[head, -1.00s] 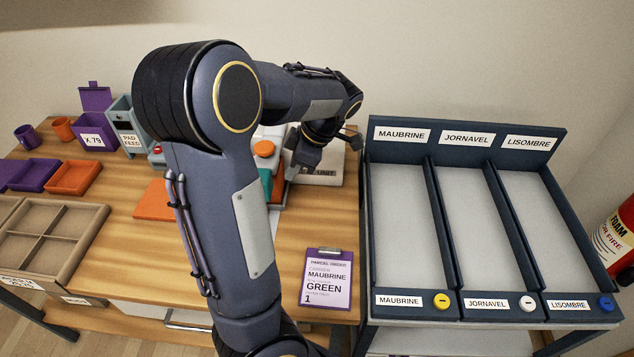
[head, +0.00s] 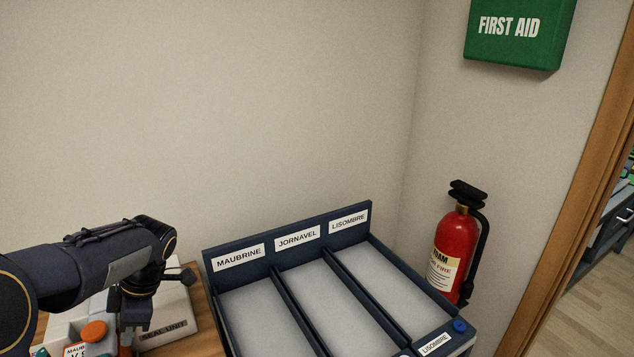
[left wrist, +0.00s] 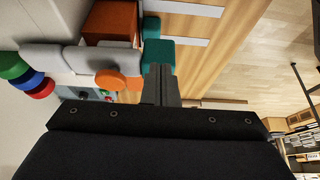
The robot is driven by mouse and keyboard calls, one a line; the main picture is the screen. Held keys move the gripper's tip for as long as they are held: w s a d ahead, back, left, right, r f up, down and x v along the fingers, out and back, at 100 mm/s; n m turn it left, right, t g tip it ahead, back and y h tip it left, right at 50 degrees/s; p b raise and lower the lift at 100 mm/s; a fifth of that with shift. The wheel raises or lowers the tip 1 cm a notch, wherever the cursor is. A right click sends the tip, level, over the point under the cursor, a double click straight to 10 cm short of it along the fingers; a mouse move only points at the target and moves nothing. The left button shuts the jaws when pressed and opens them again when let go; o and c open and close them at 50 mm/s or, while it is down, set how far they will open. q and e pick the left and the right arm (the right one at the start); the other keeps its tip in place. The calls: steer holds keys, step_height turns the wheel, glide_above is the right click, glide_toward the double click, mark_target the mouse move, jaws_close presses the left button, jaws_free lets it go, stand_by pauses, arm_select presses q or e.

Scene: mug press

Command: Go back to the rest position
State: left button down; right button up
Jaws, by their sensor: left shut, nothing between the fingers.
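My left arm comes in from the left in the head view, over the bench end with the white seal unit (head: 168,318). My left gripper (head: 126,340) points down beside this unit, near the bottom edge, with its tips hard to make out. In the left wrist view its two fingers (left wrist: 161,82) are together with nothing between them. A teal block (left wrist: 160,52) and an orange disc (left wrist: 110,79) show close beside the fingers there; whether they touch cannot be told. My right gripper is in neither view.
A dark blue sorting rack (head: 237,257) with lanes labelled Maubrine, Jornavel and Lisombre stands right of the bench; the visible lanes look empty. A red fire extinguisher (head: 455,250) and a green first aid box (head: 519,30) are at the wall. A doorway frame (head: 568,190) is at the right.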

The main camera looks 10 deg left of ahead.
arm_select(q)
steer(key=s+d+r+m+t+h, duration=0.1)
steer(key=s+d+m+t+h, duration=0.2)
steer(key=d+m, duration=0.8)
steer(key=s+d+m+t+h, duration=0.4)
steer(key=s+d+m, duration=0.3)
steer(key=d+m, duration=0.4)
steer(key=shift+s+d+r+m+t+h, duration=0.3)
steer(key=shift+d+r+m+t, duration=0.1)
steer(key=shift+m+t, duration=0.6)
